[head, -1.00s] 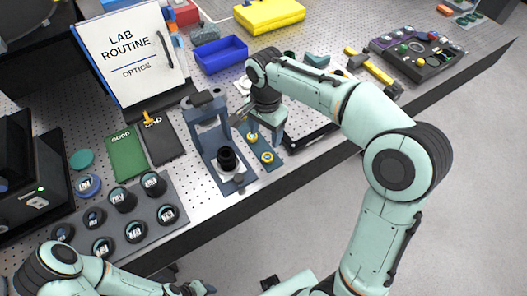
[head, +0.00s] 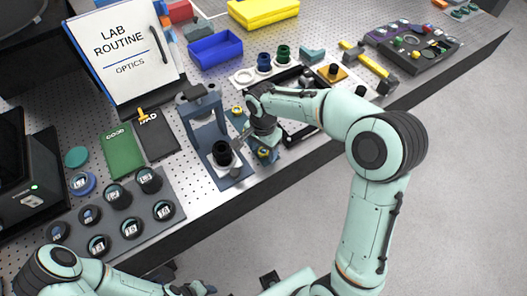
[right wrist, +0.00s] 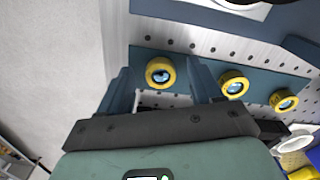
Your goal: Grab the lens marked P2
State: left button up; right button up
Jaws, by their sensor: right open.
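Three small yellow-rimmed lenses sit in a row on a blue strip (right wrist: 290,84) in the right wrist view: one near lens (right wrist: 160,72), a middle lens (right wrist: 234,85) and a far lens (right wrist: 283,101). Their marks are too small to read, so I cannot tell which is P2. My right gripper (right wrist: 162,82) is open, with its fingers on either side of the near lens and nothing held. In the head view my right gripper (head: 258,146) is over the strip, by a yellow lens (head: 264,153). My left gripper (head: 198,288) is low at the bottom edge, its jaws unclear.
A blue-grey stand (head: 207,125) with a black cylinder (head: 222,152) stands just left of my right gripper. A grey tray (head: 130,240) of dark round pieces is at left. The table edge is close in front.

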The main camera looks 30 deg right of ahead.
jog(key=c, duration=1.1)
jog(key=shift+r, duration=0.1)
